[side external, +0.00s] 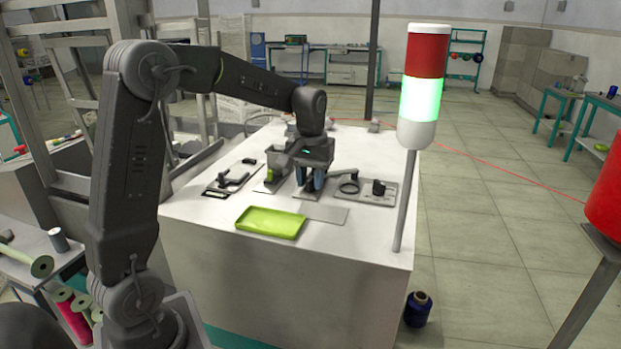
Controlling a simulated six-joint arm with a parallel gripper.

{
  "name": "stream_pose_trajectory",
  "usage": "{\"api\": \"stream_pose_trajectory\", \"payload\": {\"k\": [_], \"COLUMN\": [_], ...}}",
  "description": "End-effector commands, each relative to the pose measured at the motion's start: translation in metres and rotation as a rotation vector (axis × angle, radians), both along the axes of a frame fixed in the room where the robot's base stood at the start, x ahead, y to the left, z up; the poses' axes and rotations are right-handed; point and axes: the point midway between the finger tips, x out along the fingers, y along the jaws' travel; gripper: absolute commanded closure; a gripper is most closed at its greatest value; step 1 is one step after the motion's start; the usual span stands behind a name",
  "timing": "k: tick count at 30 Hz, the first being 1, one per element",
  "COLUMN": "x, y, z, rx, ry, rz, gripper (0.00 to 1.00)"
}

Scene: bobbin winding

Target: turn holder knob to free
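My gripper (312,183) points straight down over the middle of the white worktable (222,192), with its bluish fingers low over a small grey plate fixture. The fingers are small here, and I cannot tell whether they are open or closed on something. The holder knob cannot be made out for certain; the gripper hides whatever is between and right behind its fingers. Right of the gripper, a grey plate (365,197) carries a dark ring (348,188) and a small black block-like part (379,188).
A green tray (270,223) lies at the table's front beside a flat grey plate (325,213). Dark fixtures (232,178) stand left of the gripper. A signal lamp (421,95), lit green, rises at the table's right edge. A thin red thread (450,150) runs across the right.

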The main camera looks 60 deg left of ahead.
Motion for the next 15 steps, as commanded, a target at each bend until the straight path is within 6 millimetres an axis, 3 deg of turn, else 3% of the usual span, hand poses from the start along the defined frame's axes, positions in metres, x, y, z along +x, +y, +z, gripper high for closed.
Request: {"api": "stream_pose_trajectory", "payload": {"k": [9,15], "x": [0.0001,0.0001], "y": [0.0001,0.0001], "z": [0.0004,0.0005], "rx": [0.000,0.000], "ry": [0.000,0.000], "rz": [0.000,-0.001], "gripper": [1.00,1.00]}}
